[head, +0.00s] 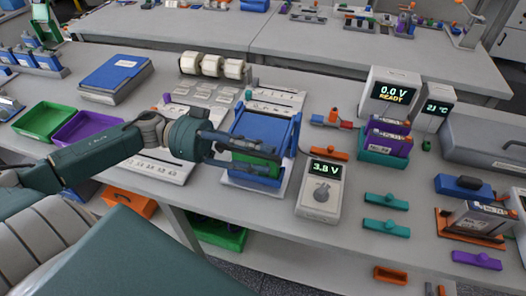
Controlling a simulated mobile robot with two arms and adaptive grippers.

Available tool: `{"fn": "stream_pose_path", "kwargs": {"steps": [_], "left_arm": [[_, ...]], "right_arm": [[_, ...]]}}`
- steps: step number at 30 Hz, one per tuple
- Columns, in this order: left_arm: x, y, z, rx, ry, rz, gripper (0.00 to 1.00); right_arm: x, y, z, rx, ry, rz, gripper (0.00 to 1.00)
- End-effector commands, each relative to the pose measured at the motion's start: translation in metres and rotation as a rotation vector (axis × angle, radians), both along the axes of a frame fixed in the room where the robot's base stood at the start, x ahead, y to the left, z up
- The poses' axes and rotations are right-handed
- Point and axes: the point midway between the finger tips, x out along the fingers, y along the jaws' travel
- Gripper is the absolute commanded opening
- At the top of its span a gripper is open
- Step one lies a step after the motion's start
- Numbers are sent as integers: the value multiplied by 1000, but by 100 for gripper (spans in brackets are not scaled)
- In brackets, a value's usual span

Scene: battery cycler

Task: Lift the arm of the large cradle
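The large cradle looks to be the blue frame (265,125) on a pale base, near the middle of the bench in the head view. A green block shows low inside it, partly behind my fingers. My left gripper (272,164) reaches in from the left over the front of the cradle. Its two dark fingers are spread apart, with blue and green showing between them. I cannot tell whether a finger touches the cradle. The cradle's arm is not clearly distinguishable; part of the front is hidden by my gripper. My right gripper is not in view.
A grey meter reading 3.8 V (321,190) stands close to the cradle's right. White rolls (211,65) lie behind it. Green (43,121) and purple trays are at the left. A display reading 0.0 V READY (393,91) stands at the back right. Teal bars lie right of the meter.

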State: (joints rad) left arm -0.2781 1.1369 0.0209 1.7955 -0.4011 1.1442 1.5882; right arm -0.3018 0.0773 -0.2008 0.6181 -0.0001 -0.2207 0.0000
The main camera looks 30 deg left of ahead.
Motion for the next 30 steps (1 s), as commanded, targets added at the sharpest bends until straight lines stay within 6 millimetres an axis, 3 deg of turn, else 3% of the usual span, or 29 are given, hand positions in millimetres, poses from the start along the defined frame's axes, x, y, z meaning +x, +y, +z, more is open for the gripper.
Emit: {"fn": "stream_pose_path", "kwargs": {"steps": [4, 12, 17, 30], "left_arm": [[2, -8, 1, 0, -2, 0, 31], [2, -9, 0, 0, -1, 0, 31], [2, -9, 0, 0, -1, 0, 0], [3, -9, 7, -3, 26, -1, 0]], "right_arm": [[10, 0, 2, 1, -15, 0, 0], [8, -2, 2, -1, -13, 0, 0], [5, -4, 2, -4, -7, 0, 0], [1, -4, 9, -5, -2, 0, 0]]}}
